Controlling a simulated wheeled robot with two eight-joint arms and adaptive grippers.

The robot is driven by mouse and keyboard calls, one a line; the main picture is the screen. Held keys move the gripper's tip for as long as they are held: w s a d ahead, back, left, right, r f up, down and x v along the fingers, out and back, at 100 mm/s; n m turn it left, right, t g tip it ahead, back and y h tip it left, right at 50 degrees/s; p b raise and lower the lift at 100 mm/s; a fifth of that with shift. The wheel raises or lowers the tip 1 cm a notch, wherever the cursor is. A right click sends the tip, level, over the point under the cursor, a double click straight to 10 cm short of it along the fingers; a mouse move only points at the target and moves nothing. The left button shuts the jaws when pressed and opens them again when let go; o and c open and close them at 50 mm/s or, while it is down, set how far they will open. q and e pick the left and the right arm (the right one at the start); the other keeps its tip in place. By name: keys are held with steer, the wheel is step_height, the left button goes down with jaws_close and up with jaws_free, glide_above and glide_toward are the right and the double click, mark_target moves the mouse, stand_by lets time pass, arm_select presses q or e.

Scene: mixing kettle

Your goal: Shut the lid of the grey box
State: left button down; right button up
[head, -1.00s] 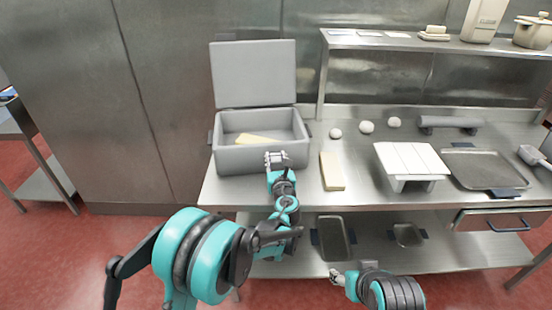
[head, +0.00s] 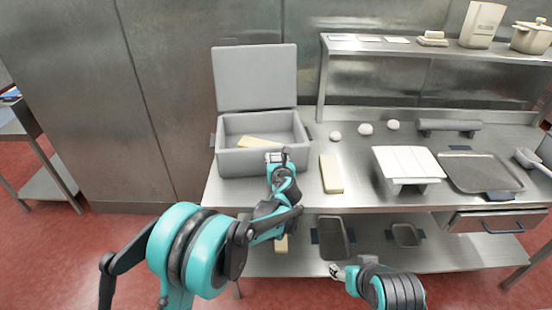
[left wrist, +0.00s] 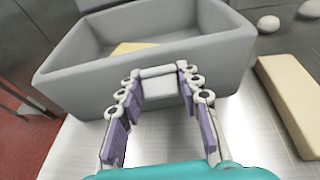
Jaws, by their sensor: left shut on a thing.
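The grey box (head: 257,162) stands on the steel table at the left end. Its lid (head: 255,78) is up, standing nearly upright at the back edge. A pale yellow block (head: 260,142) lies inside; it also shows in the left wrist view (left wrist: 132,48). My left gripper (head: 276,157) is at the front wall of the box, right of its middle. In the left wrist view its fingers (left wrist: 160,85) stand apart around a light grey piece at the front wall. My right gripper (head: 334,271) is low in front of the lower shelf, too small to read.
A yellow block (head: 331,173) lies right of the box. Several white balls (head: 365,129), a white stand (head: 408,163) and a tray (head: 480,171) are further right. A raised shelf (head: 440,49) runs along the back right, clear of the lid.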

arm_select(q)
step_height(320, 180, down, 2)
steer(key=shift+f, duration=0.2)
steer(key=shift+w+a, duration=0.1)
stand_by(0.8)
steer(key=c, duration=1.4)
jaws_free()
steer(key=o, duration=0.4)
steer(key=shift+w+f, duration=0.1)
steer(key=shift+w, duration=0.05)
steer(key=shift+c, duration=0.2)
steer(key=v, duration=1.2)
